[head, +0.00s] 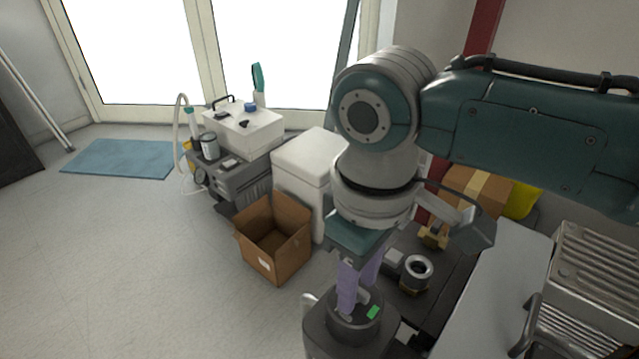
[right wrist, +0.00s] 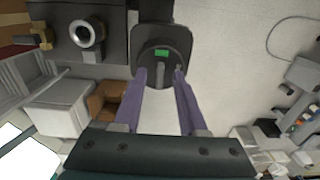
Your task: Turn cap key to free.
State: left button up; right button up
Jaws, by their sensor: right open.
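The cap (head: 340,328) is a dark grey round part with a raised top and a small green mark (head: 373,312), low in the middle of the head view. The cap also shows at the top of the right wrist view (right wrist: 178,40). A short grey upright key (right wrist: 161,70) stands on it below the green mark. My right gripper (head: 354,300) points down over the cap with purple fingers. In the right wrist view the open fingers (right wrist: 160,76) lie on either side of the key, with gaps. Contact cannot be told. My left gripper is not in view.
A dark bench (head: 430,305) with a metal ring fitting (head: 416,270) is right of the cap. An open cardboard box (head: 272,240), a white cabinet (head: 305,165) and a grey compressor unit (head: 235,175) stand behind. The floor at left is clear up to a blue mat (head: 122,158).

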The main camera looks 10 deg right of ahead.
grip_shut()
dwell(0.3)
jog(key=shift+r+n, duration=0.1)
jog(key=shift+n, duration=0.2)
jog(key=shift+n+p, duration=0.75)
jog(key=shift+n, duration=0.15)
jog(key=n+p, duration=0.1)
jog(key=n, duration=0.1)
jog(key=shift+n, duration=0.3)
jog(key=n, duration=0.2)
jog(key=shift+n+p, duration=0.35)
jog(key=shift+n, duration=1.65)
